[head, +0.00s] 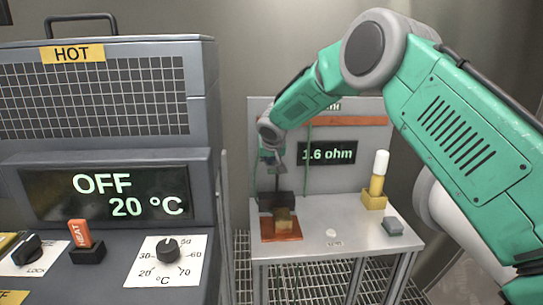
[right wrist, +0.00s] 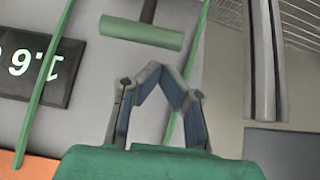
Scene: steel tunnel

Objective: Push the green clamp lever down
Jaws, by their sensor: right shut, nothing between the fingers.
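The green clamp lever shows in the right wrist view as a green bar (right wrist: 140,33) on a dark stem. It lies a little beyond my fingertips, with a visible gap in the picture. In the head view I cannot clearly make the lever out; my gripper overlaps that area. My right gripper (head: 276,163) is above the dark clamp body (head: 272,199) at the left of the bench. In the right wrist view my right gripper (right wrist: 162,70) has its fingers together and empty. My left gripper is not in view.
The bench (head: 345,245) carries an orange plate (head: 268,233), a yellow block with a white-topped handle (head: 380,164) and a grey block (head: 393,226). Behind stands a panel with a "1.6 ohm" display (head: 328,154) and thin green cables. A large grey heater cabinet (head: 105,160) fills the left.

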